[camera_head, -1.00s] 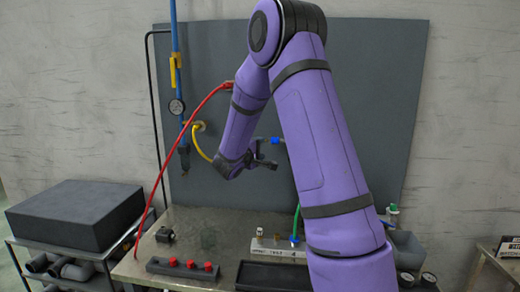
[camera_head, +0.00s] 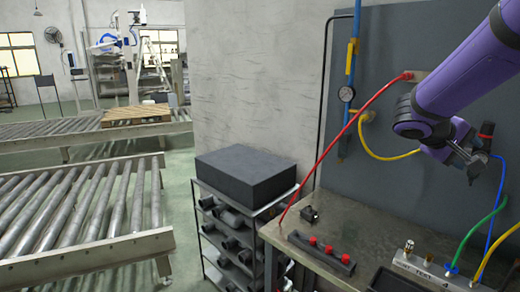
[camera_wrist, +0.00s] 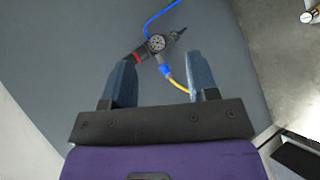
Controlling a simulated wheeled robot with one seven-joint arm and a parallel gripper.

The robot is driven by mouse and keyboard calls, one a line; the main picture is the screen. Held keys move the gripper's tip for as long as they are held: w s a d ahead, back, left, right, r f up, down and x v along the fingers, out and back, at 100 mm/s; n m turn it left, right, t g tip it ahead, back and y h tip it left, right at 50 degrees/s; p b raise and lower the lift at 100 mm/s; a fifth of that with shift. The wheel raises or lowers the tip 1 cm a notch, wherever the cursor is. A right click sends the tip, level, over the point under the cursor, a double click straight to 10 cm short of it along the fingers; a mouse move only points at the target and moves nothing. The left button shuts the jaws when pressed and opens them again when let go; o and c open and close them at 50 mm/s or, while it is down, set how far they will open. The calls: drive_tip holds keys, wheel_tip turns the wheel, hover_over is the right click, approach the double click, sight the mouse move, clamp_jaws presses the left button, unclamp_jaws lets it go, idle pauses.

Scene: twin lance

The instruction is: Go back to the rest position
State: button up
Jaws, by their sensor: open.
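My gripper (camera_head: 470,165) is at the end of my purple arm, in front of the dark back panel (camera_head: 395,210) and above the workbench (camera_head: 365,225). In the wrist view its two blue-grey fingers (camera_wrist: 158,82) stand apart with nothing gripped.
The bench holds a block with red knobs (camera_head: 322,252), a small black part (camera_head: 310,214) and a metal manifold (camera_head: 425,268). Red, yellow, green and blue hoses cross near my arm. A shelf rack (camera_head: 235,235) with a black box (camera_head: 245,172) stands left; roller conveyors (camera_head: 85,215) lie beyond.

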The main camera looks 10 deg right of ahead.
drive_tip(key=s+a+t+y, duration=0.5)
drive_tip(key=s+a+y, duration=0.7)
drive_tip(key=s+a, duration=0.5)
drive_tip(key=a, duration=0.4)
drive_tip(key=shift+s+r, duration=0.3)
